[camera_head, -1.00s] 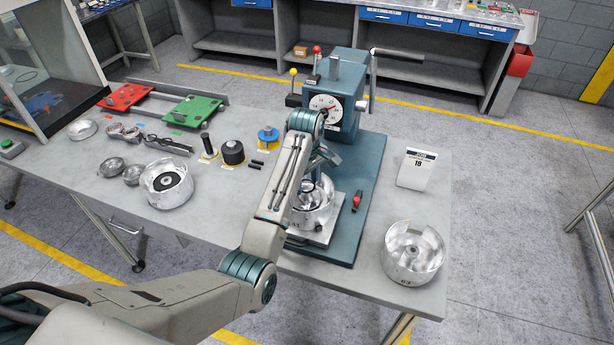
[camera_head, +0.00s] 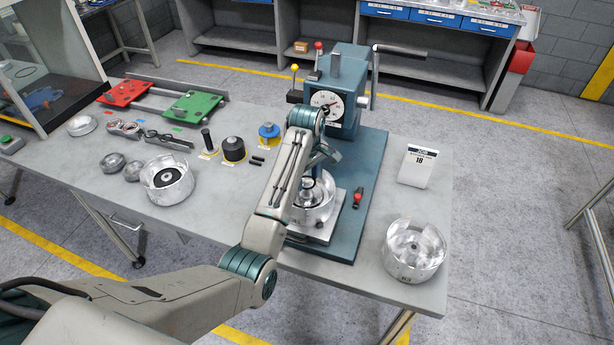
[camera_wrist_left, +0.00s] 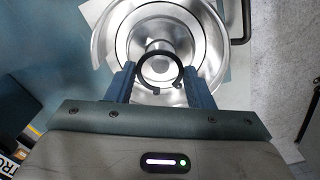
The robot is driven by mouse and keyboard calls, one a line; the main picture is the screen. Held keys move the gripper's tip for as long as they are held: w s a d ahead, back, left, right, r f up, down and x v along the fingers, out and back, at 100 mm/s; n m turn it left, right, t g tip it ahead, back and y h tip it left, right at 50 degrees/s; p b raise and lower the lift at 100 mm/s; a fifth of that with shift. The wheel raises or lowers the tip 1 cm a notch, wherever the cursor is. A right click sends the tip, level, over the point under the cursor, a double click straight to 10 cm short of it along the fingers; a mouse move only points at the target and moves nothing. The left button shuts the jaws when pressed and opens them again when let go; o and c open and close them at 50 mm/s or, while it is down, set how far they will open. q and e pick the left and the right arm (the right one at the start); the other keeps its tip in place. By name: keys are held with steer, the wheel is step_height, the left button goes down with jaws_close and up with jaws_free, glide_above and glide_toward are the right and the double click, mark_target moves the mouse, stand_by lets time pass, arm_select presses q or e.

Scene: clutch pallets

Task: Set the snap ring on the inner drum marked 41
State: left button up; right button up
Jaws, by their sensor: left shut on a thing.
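My left gripper (camera_wrist_left: 162,78) is shut on the snap ring (camera_wrist_left: 160,51), a thin black open ring held between the fingertips. In the left wrist view the ring overlaps the bright hub of a silver drum (camera_wrist_left: 103,45); I cannot tell whether it touches. In the head view this drum (camera_head: 326,207) stands on the press plate, partly behind my left arm; its marking is not readable. Another open silver drum (camera_head: 413,262), whose mark looks like 63, stands at the table's right front. A third drum (camera_head: 168,196) with a dark disc inside stands to the left. My right gripper is out of view.
The blue press (camera_head: 345,70) with a dial rises directly behind my left gripper. A red-handled item (camera_head: 358,197) lies on its base. A white card marked 18 (camera_head: 416,167) stands right. Black and blue parts (camera_head: 233,150) and red and green plates (camera_head: 193,108) are left.

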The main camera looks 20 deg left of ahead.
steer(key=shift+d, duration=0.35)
arm_select(q)
steer(key=o, duration=1)
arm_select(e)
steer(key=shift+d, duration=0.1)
